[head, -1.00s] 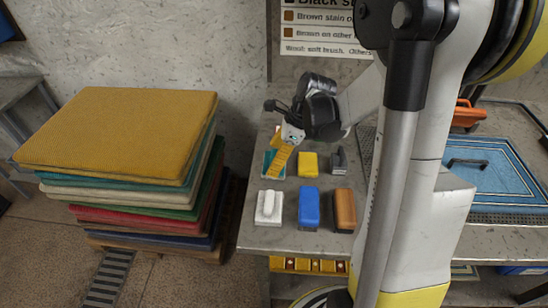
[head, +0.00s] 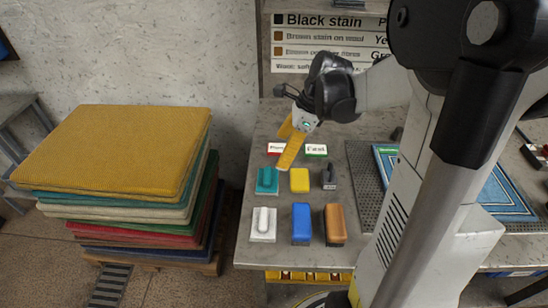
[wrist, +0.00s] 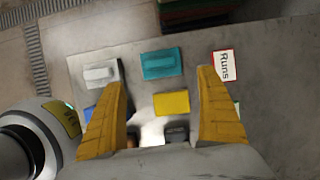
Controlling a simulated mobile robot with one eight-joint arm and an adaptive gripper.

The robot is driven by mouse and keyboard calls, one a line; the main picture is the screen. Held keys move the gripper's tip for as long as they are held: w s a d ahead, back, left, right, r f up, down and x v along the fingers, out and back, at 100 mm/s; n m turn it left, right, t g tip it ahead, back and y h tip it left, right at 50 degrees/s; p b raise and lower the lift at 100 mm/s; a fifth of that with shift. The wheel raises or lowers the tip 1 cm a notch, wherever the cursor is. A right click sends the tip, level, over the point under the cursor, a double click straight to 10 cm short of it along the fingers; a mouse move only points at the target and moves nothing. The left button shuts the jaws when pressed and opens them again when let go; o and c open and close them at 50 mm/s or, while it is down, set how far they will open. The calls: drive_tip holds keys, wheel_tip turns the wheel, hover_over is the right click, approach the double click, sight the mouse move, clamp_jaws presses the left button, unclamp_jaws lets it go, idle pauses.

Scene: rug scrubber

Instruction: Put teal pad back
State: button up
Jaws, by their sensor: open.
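The teal pad (head: 267,181) lies on the grey bench top, at the left end of a row with a yellow pad (head: 299,181) and a dark grey brush (head: 328,177). In the wrist view the teal pad (wrist: 161,62) lies flat, beyond the yellow pad. My gripper (head: 285,150) is open and empty, with its yellow fingers spread. It hangs above the bench, just behind and above the teal pad in the head view. In the wrist view my gripper (wrist: 163,78) looks down, with the teal pad between and slightly beyond its fingertips, apart from them.
In front are a white brush (head: 263,225), a blue pad (head: 301,224) and a brown block (head: 334,225). A red-edged card (head: 276,149) and a green-edged card (head: 316,151) lie behind. A stack of rugs (head: 110,150) stands left. A blue rug (head: 505,195) lies right.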

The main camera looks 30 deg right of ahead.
drive_tip(key=s+a+r+n+t+h, duration=0.1)
drive_tip(key=s+a+n, duration=0.4)
drive_tip(key=n, duration=0.7)
drive_tip(key=s+a+r+n+t+h, duration=0.2)
drive_tip(key=s+a+r+n, duration=0.3)
drive_tip(key=a+n, duration=0.3)
drive_tip(key=s+n+t, duration=0.1)
drive_tip(key=n, duration=0.3)
drive_tip(key=shift+s+a+r+n+t+h, duration=0.2)
drive_tip(key=shift+a+r+n+t+h, duration=0.1)
drive_tip(key=shift+a+r, duration=0.1)
